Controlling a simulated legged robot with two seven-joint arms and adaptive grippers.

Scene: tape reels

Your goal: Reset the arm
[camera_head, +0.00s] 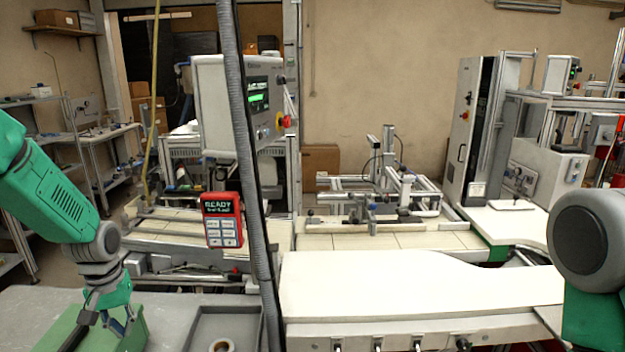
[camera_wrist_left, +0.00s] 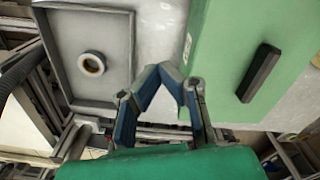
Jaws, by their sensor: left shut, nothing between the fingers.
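My left gripper (camera_head: 118,322) is at the lower left in the head view, above or beside a green case (camera_head: 70,330). In the left wrist view my left gripper (camera_wrist_left: 163,70) shows its fingertips together with nothing between them. A tape reel (camera_wrist_left: 91,64) lies in a grey tray (camera_wrist_left: 115,22), apart from the gripper. The reel (camera_head: 222,345) and tray (camera_head: 252,318) are cut by the bottom edge in the head view. My right arm shows at the right edge; its gripper is out of frame.
The green case has a dark handle (camera_wrist_left: 260,72). A vertical grey conduit (camera_head: 245,150) stands beside the tray. A control box (camera_head: 225,105) and a red panel (camera_head: 222,220) hang behind. A white worktop (camera_head: 400,285) at centre right is clear.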

